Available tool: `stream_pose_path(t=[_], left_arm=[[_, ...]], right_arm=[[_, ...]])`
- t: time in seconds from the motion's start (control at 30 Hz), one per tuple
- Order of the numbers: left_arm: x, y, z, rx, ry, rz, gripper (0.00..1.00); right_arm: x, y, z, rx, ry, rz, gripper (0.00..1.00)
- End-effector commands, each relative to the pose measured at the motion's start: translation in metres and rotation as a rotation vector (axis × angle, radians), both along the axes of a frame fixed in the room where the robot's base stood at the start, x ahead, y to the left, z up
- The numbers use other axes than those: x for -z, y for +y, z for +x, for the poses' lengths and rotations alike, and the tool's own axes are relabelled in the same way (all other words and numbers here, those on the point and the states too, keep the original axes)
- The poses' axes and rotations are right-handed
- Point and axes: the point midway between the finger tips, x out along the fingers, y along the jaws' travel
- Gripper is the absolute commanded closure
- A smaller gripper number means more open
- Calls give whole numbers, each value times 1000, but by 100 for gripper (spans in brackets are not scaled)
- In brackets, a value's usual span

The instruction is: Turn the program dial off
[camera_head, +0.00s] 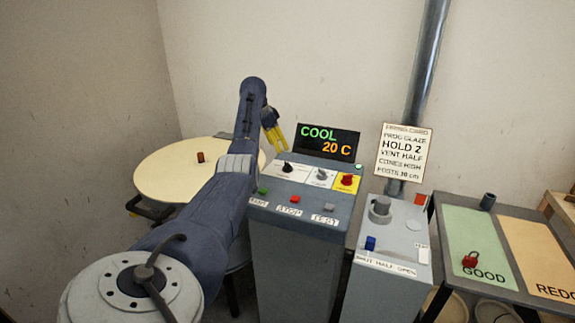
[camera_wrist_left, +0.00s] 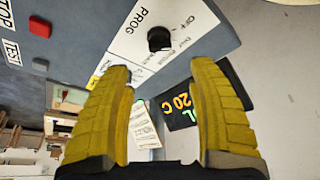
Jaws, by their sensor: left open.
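The program dial (camera_head: 287,167) is a black knob on the white, left part of the blue-grey control box's sloping top. In the left wrist view the dial (camera_wrist_left: 159,39) sits on its white plate, with PROG and OFF printed beside it. I cannot tell surely which mark it points to. My left gripper (camera_head: 276,141) has yellow fingers and hangs above and a little behind the dial. In the wrist view the open gripper (camera_wrist_left: 160,68) has nothing between its fingers, and the dial lies just beyond the fingertips, apart from them. My right gripper is not in view.
A display (camera_head: 328,142) reading COOL 20 C stands behind the dial. A grey knob (camera_head: 321,174) and a red knob (camera_head: 347,180) sit to its right. Green, red and grey buttons line the front. A round table (camera_head: 165,172) stands left, a vent box (camera_head: 395,240) right.

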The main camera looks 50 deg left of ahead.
Motion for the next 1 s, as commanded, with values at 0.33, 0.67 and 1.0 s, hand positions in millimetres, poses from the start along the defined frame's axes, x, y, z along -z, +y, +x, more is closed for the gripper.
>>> stream_pose_path(t=[0.33, 0.67, 1.0], left_arm=[[58, -7, 22, 1, 1, -1, 41], [91, -11, 36, 0, 0, -1, 41], [99, -12, 40, 1, -2, 1, 41]], right_arm=[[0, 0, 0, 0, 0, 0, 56], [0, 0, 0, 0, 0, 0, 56], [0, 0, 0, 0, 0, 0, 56]])
